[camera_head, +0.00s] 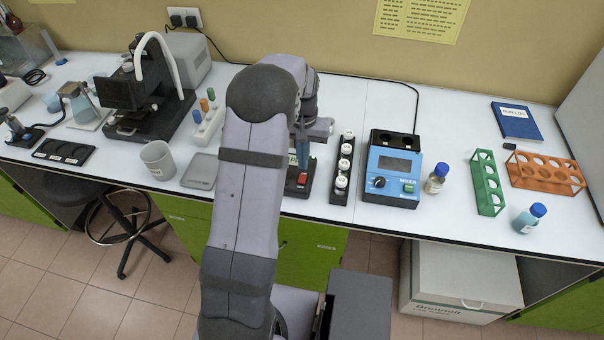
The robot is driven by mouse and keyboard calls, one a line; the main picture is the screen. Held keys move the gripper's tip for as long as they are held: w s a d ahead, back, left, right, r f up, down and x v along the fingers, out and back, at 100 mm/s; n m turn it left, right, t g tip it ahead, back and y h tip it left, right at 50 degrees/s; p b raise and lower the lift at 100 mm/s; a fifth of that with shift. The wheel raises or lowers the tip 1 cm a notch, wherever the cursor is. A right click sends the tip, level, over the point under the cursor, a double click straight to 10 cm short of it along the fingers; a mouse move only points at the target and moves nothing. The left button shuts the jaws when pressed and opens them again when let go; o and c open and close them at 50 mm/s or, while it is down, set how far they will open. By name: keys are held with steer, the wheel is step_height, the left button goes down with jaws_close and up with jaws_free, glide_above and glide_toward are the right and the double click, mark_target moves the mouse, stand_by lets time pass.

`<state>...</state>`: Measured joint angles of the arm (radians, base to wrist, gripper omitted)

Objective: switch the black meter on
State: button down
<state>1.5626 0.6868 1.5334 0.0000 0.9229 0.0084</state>
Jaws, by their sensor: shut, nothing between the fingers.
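The black meter (296,190) stands near the front edge of the bench, left of a black rack of white-capped vials. A red switch (303,180) shows on its front part, and a bit of green shows on its upper part. My arm hides much of the meter's left side. My gripper (302,160) points down over the meter, just behind the red switch, and is shut and empty. I cannot tell whether its fingertips touch the meter. The switch's position is too small to tell.
The vial rack (342,172) is close on the right, then a blue mixer (392,170) and a small bottle (436,178). A grey flat device (200,171) and a white beaker (158,160) stand left of my arm. Green (488,184) and orange racks (545,174) are farther right.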

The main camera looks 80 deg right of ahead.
steer(key=shift+r+p, duration=0.95)
steer(key=shift+r, duration=0.45)
steer(key=a+f+y, duration=0.2)
steer(key=a+f, duration=0.4)
steer(key=a, duration=0.6)
steer(key=w+a+r+n, duration=0.3)
steer(key=w+a+n, duration=0.3)
steer(key=a, duration=0.6)
steer(key=w+a+r+n+h, duration=0.1)
steer(key=w+a+r+n, duration=0.2)
steer(key=a, duration=0.9)
steer(key=w+a+r+n+h, duration=0.1)
steer(key=w+a+r+n, duration=0.2)
steer(key=w+a+n, duration=0.6)
steer(key=w+a, duration=0.2)
steer(key=w, duration=0.1)
steer(key=shift+w+a+b, duration=0.3)
steer(key=shift+a, duration=0.1)
